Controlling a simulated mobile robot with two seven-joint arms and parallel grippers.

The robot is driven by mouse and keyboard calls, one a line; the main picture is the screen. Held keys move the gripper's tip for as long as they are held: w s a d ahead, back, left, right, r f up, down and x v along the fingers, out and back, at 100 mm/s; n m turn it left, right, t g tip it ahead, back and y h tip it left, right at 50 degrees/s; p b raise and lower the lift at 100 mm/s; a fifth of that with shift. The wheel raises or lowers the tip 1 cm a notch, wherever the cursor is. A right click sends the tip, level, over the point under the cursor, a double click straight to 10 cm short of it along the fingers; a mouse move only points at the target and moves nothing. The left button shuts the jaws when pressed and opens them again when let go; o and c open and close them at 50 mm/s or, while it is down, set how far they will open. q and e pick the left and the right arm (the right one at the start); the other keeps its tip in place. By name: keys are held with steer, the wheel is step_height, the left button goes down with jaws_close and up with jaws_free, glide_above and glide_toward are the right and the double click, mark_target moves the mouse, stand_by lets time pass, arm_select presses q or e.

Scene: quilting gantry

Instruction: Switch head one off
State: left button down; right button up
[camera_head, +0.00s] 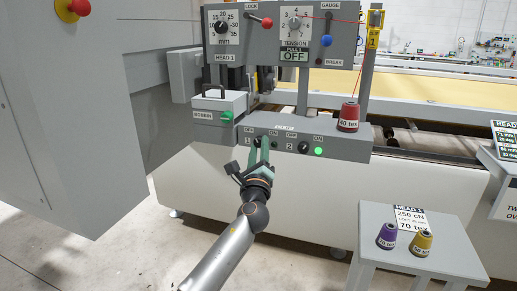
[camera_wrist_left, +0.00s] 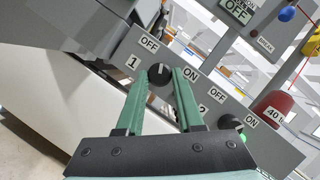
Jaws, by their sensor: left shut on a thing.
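The switch panel (camera_head: 340,145) is a grey bar with two black rotary knobs, numbered 1 and 2, each with OFF and ON labels. Knob 1 (camera_wrist_left: 159,74) sits between the fingertips of my left gripper (camera_wrist_left: 160,80) in the left wrist view. My left gripper (camera_head: 258,150) reaches up to the panel from below and is shut on knob 1; its green fingers mostly hide that knob in the head view. I cannot clearly tell which label the knob points to. Knob 2 (camera_head: 303,147) is free, with a lit green lamp (camera_head: 318,151) beside it. My right gripper is not in view.
Above the panel are the HEAD 1 box (camera_head: 240,40) and a grey bobbin box (camera_head: 218,106). A red 40 tex cone (camera_head: 349,116) stands on the panel's right end. A small table (camera_head: 420,262) at lower right holds purple (camera_head: 387,236) and yellow (camera_head: 421,243) cones.

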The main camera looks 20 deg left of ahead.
arm_select(q)
steer(key=shift+n+g+y, duration=0.3)
steer(key=shift+n, duration=0.3)
steer(key=c, duration=0.5)
jaws_free()
steer(key=shift+c, duration=0.2)
steer(key=shift+s, duration=0.1)
